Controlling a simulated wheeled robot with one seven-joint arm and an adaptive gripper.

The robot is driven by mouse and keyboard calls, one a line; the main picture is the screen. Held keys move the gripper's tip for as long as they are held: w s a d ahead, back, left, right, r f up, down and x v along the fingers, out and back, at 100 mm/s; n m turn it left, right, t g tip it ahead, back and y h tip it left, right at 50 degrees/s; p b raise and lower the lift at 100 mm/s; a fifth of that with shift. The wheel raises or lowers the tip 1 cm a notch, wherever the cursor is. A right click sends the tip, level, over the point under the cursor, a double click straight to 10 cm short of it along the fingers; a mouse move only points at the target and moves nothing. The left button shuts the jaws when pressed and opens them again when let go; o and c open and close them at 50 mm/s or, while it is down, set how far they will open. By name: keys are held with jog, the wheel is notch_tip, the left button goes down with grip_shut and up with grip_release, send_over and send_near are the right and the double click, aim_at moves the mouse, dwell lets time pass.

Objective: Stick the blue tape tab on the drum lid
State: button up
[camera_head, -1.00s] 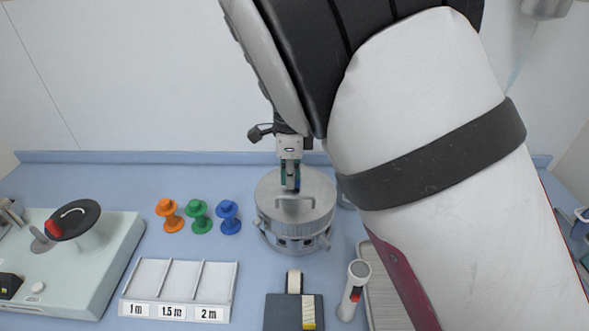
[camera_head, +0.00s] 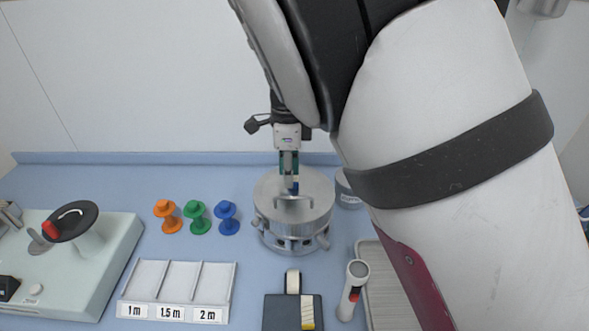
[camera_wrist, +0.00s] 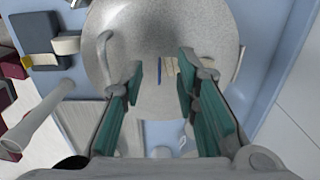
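The metal drum (camera_head: 290,235) stands on the blue worktop with its round lid (camera_head: 265,190) on top; the lid (camera_wrist: 115,65) fills much of the wrist view. A small blue tab (camera_wrist: 160,70) with a pale yellowish strip beside it shows on the lid between my fingers. It also shows as a small blue and yellow mark (camera_head: 296,185) behind the lid handle (camera_head: 294,201). My gripper (camera_head: 289,173) is just above the lid, pointing down. In the wrist view my gripper's green-padded fingers (camera_wrist: 161,68) are apart, with nothing visibly held. Whether the tab lies fully flat is unclear.
Orange (camera_head: 168,216), green (camera_head: 198,217) and blue (camera_head: 227,217) spools stand left of the drum. A labelled white tray (camera_head: 170,290) is in front of them. A dark tape dispenser (camera_head: 290,310) and a white cylinder (camera_head: 353,290) stand in front of the drum.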

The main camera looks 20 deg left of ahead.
notch_tip(320, 180, up, 10)
jog(key=f, duration=0.1)
jog(key=s+d+r+n+y, duration=0.1)
jog(key=d+r+n, duration=0.15)
jog(key=d, duration=0.45)
jog(key=s+d+r+n+y, duration=0.1)
jog(key=d+r, duration=0.3)
jog(key=d, duration=0.2)
jog(key=s+d+r+n+t, duration=0.35)
jog(key=s+d+n, duration=0.35)
jog(key=s+d, duration=0.8)
jog(key=s+d+f+n+t+h, duration=0.2)
jog(key=s+d+n, duration=0.2)
jog(key=s+d, duration=0.2)
jog(key=shift+s+d+f+n, duration=0.2)
jog(key=shift+d+f+n, duration=0.05)
jog(key=shift+f+n, duration=0.1)
jog(key=shift+c, duration=0.3)
